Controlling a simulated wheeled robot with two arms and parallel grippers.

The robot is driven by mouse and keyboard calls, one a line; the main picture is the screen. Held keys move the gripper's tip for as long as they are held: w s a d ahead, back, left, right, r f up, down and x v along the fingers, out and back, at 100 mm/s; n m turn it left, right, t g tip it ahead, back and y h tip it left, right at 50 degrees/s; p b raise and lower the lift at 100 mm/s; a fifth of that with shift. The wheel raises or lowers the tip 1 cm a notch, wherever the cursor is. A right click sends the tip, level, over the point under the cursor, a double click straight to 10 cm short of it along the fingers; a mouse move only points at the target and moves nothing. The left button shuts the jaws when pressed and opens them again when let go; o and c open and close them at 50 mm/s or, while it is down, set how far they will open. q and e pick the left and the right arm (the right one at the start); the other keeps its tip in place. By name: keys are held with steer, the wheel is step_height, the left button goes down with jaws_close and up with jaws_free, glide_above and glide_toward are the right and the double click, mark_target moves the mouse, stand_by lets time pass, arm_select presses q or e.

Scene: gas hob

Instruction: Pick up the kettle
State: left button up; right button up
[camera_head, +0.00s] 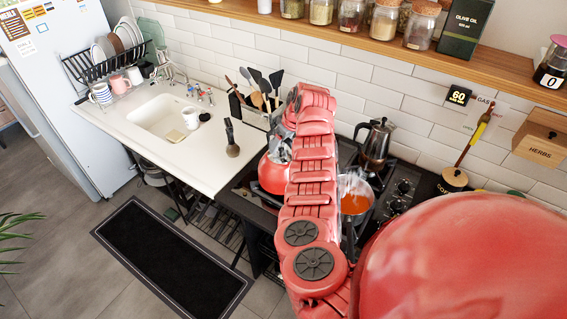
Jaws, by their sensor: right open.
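The red kettle (271,177) stands on the left part of the black gas hob. My right arm hides its right side. My right gripper (279,152) is at the top of the kettle, by its handle area, and is open. The arm and the small size of this area hide how the fingers lie against the handle, and I cannot tell whether they touch it. My left gripper is not in view.
A pot with orange contents (355,204) and a metal moka pot (376,144) stand on the hob to the right of my arm. A utensil holder (262,101) is behind the kettle. The white counter (197,158) with a sink lies left.

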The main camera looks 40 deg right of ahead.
steer(key=shift+f, duration=0.15)
jaws_close()
stand_by(1.3)
